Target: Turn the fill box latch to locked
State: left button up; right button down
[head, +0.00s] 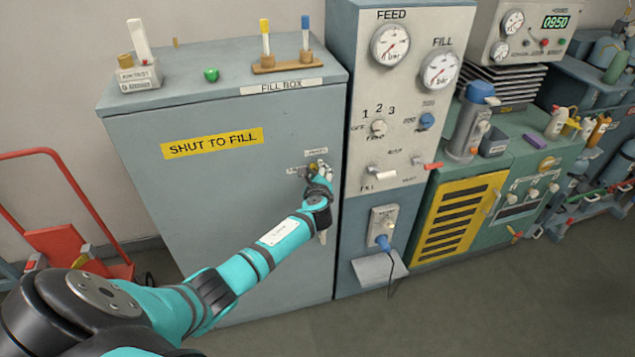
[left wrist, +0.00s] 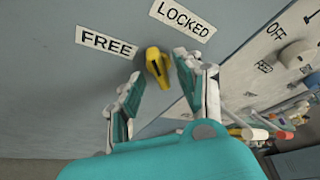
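The fill box (head: 225,200) is a tall grey-blue cabinet with its door closed. Its small yellow latch (head: 313,167) is at the right side of the door, partly hidden by my left gripper (head: 320,172). In the left wrist view the latch (left wrist: 157,66) lies between the fingertips of my left gripper (left wrist: 159,68). The fingers are apart, with a gap showing on the left; contact on the right is unclear. The FREE label (left wrist: 106,42) is left of the latch and the LOCKED label (left wrist: 182,18) above right. The latch's upper end lies between the two labels. My right gripper is out of view.
The gauge panel (head: 400,110) with knobs stands right beside the fill box. A grey handle hangs below my gripper, partly hidden. A test block (head: 139,78), a green knob (head: 211,75) and a tube rack (head: 283,63) are on top. A red trolley (head: 65,240) stands left.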

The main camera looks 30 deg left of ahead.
pick_arm(q)
jog(key=v, duration=1.1)
jog(key=shift+s+d+f, duration=0.1)
jog(key=s+d+f+n+g+h+b, duration=0.15)
jog(key=s+f, duration=0.45)
jog(key=f, duration=0.6)
jog(key=s+d+f+n+g+h, duration=0.25)
jog(key=s+f, duration=0.35)
jog(key=f, duration=0.5)
jog(key=s+d+f+n+g+h+b, duration=0.1)
jog(key=s+f+n+g, duration=0.15)
jog(key=s+f, duration=0.65)
jog(key=s+d+f+n+g+h, duration=0.1)
jog(key=s+d+f+n, duration=0.1)
jog(key=s+f, duration=0.5)
jog(key=s+d+f+n+g+h+b, duration=0.1)
jog(key=s+f+n, duration=0.4)
jog(key=s, duration=0.8)
jog(key=s+d+f+n+g+h+b, duration=0.1)
jog(key=s+d+f+n+g, duration=0.2)
jog(key=s+f, duration=0.6)
jog(key=shift+s+d+n, duration=0.55)
jog(key=shift+s+d, duration=0.1)
jog(key=shift+d, duration=0.5)
